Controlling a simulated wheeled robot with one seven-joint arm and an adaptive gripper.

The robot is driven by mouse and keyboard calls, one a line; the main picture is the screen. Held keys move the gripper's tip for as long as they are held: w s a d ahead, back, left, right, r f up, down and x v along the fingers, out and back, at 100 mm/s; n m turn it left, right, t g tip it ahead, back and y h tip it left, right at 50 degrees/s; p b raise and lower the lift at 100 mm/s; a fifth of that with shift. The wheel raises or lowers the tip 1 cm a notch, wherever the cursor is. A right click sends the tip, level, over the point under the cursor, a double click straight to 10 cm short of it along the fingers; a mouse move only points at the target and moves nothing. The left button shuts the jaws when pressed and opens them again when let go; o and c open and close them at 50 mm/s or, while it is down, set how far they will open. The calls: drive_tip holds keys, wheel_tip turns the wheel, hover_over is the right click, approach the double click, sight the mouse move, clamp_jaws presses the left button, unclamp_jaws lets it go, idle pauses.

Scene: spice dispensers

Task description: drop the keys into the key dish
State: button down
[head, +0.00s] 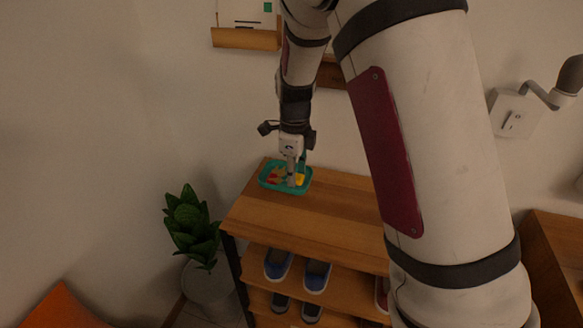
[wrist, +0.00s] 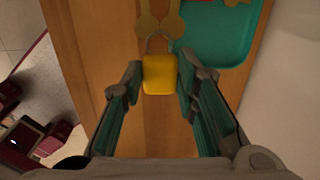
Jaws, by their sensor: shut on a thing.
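The keys hang from a yellow fob (wrist: 160,76) by a metal ring, with brass-coloured key heads (wrist: 158,27) beyond it in the wrist view. My gripper (wrist: 160,82) is shut on the yellow fob, one finger on each side. The key dish (wrist: 215,38) is a teal tray at the upper right of the wrist view. The keys show left of it, close to its edge. In the head view, my gripper (head: 292,183) overlaps the dish (head: 264,184). I cannot tell the exact height of the keys above the dish.
The dish stands on the far left end of a wooden shelf unit (head: 335,207), whose top is otherwise clear. Shoes (head: 316,276) sit on the shelves below. A potted plant (head: 192,225) stands to the left. Something red (head: 273,177) lies in the dish.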

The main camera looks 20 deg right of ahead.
drive_tip(key=w, duration=0.2)
drive_tip(key=w+d, duration=0.1)
drive_tip(key=w, duration=0.2)
drive_tip(key=w+d+f, duration=0.1)
drive_tip(key=w, duration=0.1)
drive_tip(key=shift+w, duration=0.35)
drive_tip(key=shift+f+b, duration=0.3)
drive_tip(key=shift+f, duration=1.3)
drive_tip(key=shift+f, duration=0.2)
drive_tip(key=c, duration=1.2)
unclamp_jaws()
drive_tip(key=shift+c, duration=0.2)
drive_tip(key=shift+r, duration=0.1)
